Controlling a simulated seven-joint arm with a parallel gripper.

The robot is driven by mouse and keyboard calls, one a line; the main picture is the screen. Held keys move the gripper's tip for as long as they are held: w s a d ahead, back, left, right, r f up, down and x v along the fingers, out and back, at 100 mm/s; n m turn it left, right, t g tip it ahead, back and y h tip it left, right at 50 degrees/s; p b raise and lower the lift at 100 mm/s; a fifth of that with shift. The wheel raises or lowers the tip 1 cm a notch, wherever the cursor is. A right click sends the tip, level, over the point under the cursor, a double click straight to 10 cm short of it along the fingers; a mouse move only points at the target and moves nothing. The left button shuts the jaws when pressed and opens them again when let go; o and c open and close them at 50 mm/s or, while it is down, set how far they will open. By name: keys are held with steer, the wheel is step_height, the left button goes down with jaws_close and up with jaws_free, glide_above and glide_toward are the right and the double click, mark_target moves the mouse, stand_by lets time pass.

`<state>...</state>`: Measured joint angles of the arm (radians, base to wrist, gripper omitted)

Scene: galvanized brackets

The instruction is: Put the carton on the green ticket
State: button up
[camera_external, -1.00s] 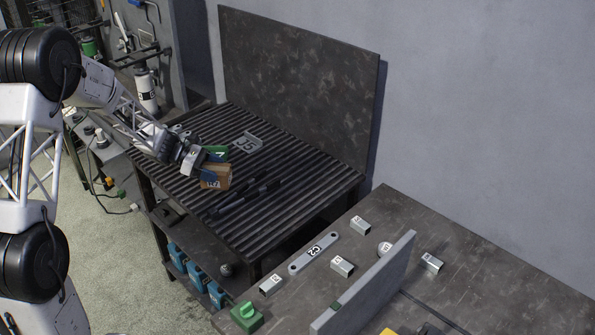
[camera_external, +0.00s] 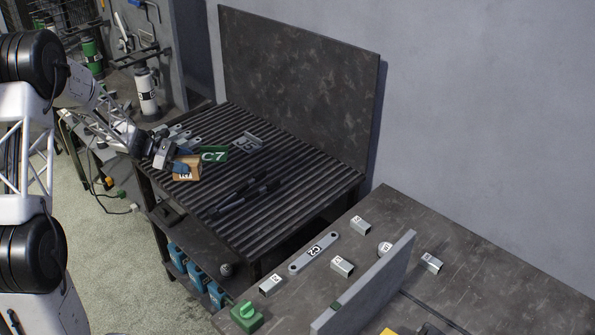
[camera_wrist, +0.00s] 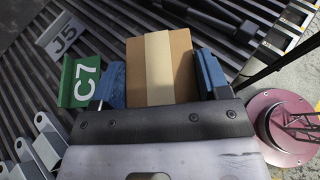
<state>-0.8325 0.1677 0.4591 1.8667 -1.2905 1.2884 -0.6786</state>
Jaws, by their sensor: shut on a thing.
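My gripper (camera_wrist: 161,82) is shut on a brown cardboard carton (camera_wrist: 160,60) with a pale tape strip. Its blue fingers lie on either side of the carton. The green ticket (camera_external: 214,154), marked C7, is on the slatted table just right of the carton. In the wrist view the green ticket (camera_wrist: 82,82) is left of the carton, beside the left finger.
A grey bracket marked J5 (camera_external: 248,142) lies behind the ticket. Several grey brackets (camera_external: 184,134) stand in a row at the table's left. Dark bars (camera_external: 245,195) lie on the slats at front. A tall dark panel (camera_external: 300,80) closes the back.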

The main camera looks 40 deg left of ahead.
steer(key=shift+w+a, duration=0.1)
steer(key=w+a, duration=0.3)
steer(key=w, duration=0.1)
steer(key=w+a+f, duration=0.1)
steer(key=w+a, duration=0.1)
steer(key=w, duration=0.2)
steer(key=w+a, duration=0.3)
steer(key=w, duration=0.2)
steer(key=shift+a+f, duration=0.25)
steer(key=shift+a, duration=0.1)
steer(key=shift+f, duration=1.75)
steer(key=shift+f, duration=0.15)
steer(key=o, duration=1)
steer(key=shift+r, duration=0.2)
